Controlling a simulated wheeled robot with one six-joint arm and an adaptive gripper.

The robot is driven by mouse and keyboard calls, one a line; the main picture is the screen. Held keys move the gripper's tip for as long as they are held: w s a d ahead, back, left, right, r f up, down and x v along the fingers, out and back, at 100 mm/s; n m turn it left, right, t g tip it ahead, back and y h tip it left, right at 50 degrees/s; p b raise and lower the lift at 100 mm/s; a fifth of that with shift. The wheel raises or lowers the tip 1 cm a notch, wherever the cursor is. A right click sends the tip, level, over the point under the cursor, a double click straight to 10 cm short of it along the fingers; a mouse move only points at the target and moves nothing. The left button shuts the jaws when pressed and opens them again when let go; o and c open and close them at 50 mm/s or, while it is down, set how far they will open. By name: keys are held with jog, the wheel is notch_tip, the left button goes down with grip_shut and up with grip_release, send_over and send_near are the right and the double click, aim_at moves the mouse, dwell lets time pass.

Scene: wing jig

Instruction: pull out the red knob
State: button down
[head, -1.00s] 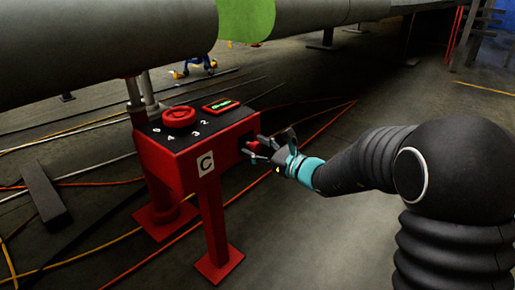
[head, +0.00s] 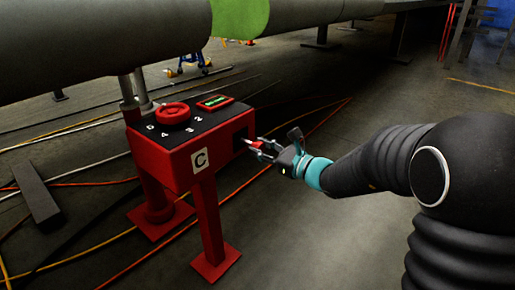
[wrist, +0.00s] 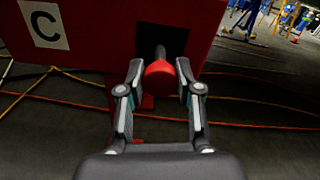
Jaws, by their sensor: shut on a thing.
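The red knob (wrist: 160,76) sits between the two fingers of my gripper (head: 261,148), which is shut on it. A grey shaft (wrist: 160,52) runs from the knob back to the dark recess (wrist: 161,40) in the side of the red box (head: 170,152). In the head view the knob (head: 257,144) is a small red spot at the fingertips, clear of the box's right side, with a short length of shaft showing. The fingertips stand a little off the box face.
The box top carries a red ring-shaped dial (head: 173,113), numbers and a green display (head: 215,101). A red post (head: 211,225) stands under the box. Orange and yellow cables lie on the floor. The floor right of the box is open.

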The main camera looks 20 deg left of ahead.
jog(key=c, duration=0.8)
grip_release()
jog(key=shift+d, duration=0.2)
jog(key=shift+o, duration=0.2)
jog(key=shift+s+a, duration=0.1)
jog(key=v, duration=1.2)
